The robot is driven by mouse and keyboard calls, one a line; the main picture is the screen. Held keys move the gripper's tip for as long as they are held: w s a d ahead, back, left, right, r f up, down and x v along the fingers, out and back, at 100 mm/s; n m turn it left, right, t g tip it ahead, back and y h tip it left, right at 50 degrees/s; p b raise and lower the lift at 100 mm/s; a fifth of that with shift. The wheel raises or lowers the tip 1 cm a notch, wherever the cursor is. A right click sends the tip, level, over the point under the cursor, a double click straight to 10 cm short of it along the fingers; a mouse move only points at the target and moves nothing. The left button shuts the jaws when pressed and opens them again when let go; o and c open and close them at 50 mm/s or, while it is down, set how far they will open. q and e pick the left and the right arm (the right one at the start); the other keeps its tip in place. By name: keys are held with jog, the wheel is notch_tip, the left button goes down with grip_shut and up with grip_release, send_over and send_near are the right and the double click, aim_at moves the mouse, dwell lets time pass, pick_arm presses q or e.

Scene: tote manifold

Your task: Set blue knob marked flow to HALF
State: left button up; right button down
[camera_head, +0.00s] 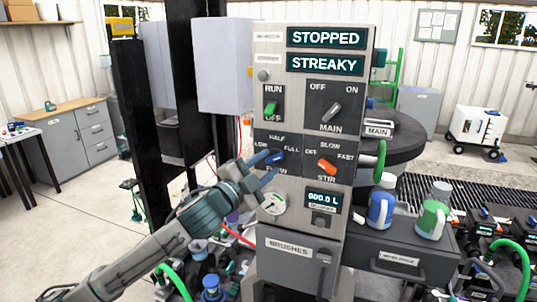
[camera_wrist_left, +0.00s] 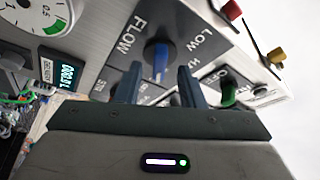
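The blue flow knob (camera_head: 277,157) sits on the grey control panel, with HALF above it, FULL to its right and FLOW below it. Its pointer lies roughly sideways in the head view; I cannot tell exactly which mark it points at. The knob (camera_wrist_left: 160,60) also shows in the left wrist view, between and just beyond my two fingertips. My left gripper (camera_head: 267,167) is open at the panel, its fingers apart on either side of the knob. I cannot tell whether they touch it. My right gripper is not in view.
Close by on the panel are the green RUN switch (camera_head: 271,107), the grey MAIN knob (camera_head: 332,112) and the orange STIR knob (camera_head: 326,167). A round gauge (camera_head: 273,203) lies just below the gripper. The BRUSHES drawer (camera_head: 288,248) is lower down. Displays read STOPPED and STREAKY.

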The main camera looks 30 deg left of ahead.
pick_arm(q)
jog(key=shift+p+x, duration=0.45)
jog(key=shift+x, duration=0.3)
grip_shut()
jog(key=shift+f, duration=0.1)
